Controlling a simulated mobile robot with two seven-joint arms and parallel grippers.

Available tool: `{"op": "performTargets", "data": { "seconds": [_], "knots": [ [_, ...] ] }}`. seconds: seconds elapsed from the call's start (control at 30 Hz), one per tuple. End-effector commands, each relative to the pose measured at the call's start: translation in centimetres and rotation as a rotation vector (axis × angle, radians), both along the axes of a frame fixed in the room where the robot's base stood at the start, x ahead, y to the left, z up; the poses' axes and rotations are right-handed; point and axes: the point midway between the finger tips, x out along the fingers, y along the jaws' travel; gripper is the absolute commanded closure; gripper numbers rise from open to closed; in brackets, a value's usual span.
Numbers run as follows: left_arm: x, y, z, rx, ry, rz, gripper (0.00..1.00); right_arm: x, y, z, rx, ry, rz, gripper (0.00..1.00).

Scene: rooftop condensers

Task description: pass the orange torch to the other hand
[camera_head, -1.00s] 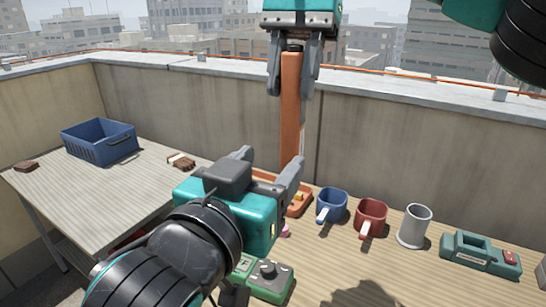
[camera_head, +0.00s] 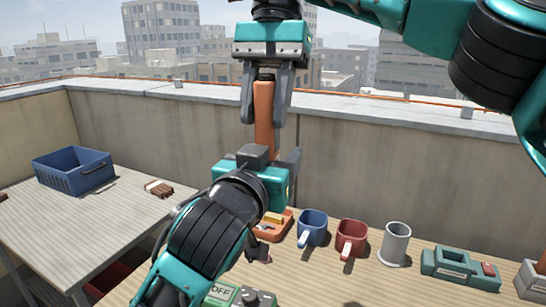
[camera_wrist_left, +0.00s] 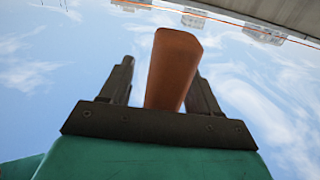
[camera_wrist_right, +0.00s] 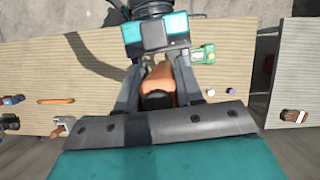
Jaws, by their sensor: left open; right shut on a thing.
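The orange torch (camera_head: 264,104) hangs upright from my right gripper (camera_head: 264,122), which is shut on its upper part in the head view. My left gripper (camera_head: 262,160) is just below, fingers pointing up and apart. In the left wrist view the torch (camera_wrist_left: 174,60) stands between the open fingers of my left gripper (camera_wrist_left: 160,70), with sky visible on both sides. The right wrist view shows the torch (camera_wrist_right: 158,80) between the right fingers and my left gripper (camera_wrist_right: 155,35) beyond it. The torch's lower end is hidden behind the left gripper in the head view.
On the table stand a blue mug (camera_head: 312,226), a red mug (camera_head: 351,238), a grey cylinder mug (camera_head: 395,243) and a green device (camera_head: 460,266). An orange tray (camera_head: 272,232) is partly hidden behind my left gripper. A blue crate (camera_head: 73,172) sits on the left table.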

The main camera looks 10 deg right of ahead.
Motion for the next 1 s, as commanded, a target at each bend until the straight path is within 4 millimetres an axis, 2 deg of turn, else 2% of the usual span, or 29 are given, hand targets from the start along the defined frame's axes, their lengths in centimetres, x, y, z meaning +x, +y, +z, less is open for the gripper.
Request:
{"op": "performTargets", "data": {
  "seconds": [0.17, 0.7, 0.8, 0.83, 0.87, 1.0],
  "knots": [
    [-0.01, 0.00, 0.02, 0.000, 0.000, 0.000, 0.39, -0.01, 0.00, 0.06, 0.001, 0.000, 0.000, 1.00],
    [-0.08, -0.05, 0.00, 0.000, 0.000, -0.002, 0.91, 0.00, 0.04, 0.06, 0.003, -0.001, 0.000, 1.00],
    [-0.10, -0.06, 0.00, 0.000, 0.000, -0.003, 1.00, 0.01, 0.06, 0.06, 0.002, -0.002, 0.000, 1.00],
    [-0.10, -0.07, 0.00, 0.000, 0.000, -0.003, 1.00, 0.02, 0.07, 0.07, 0.003, -0.003, -0.001, 1.00],
    [-0.13, -0.08, 0.10, -0.001, -0.003, -0.003, 1.00, 0.02, 0.07, 0.07, 0.003, -0.003, -0.001, 0.61],
    [-0.11, -0.07, 0.10, -0.001, -0.003, -0.003, 1.00, 0.02, 0.06, 0.06, 0.002, -0.002, 0.000, 0.48]
  ]
}}
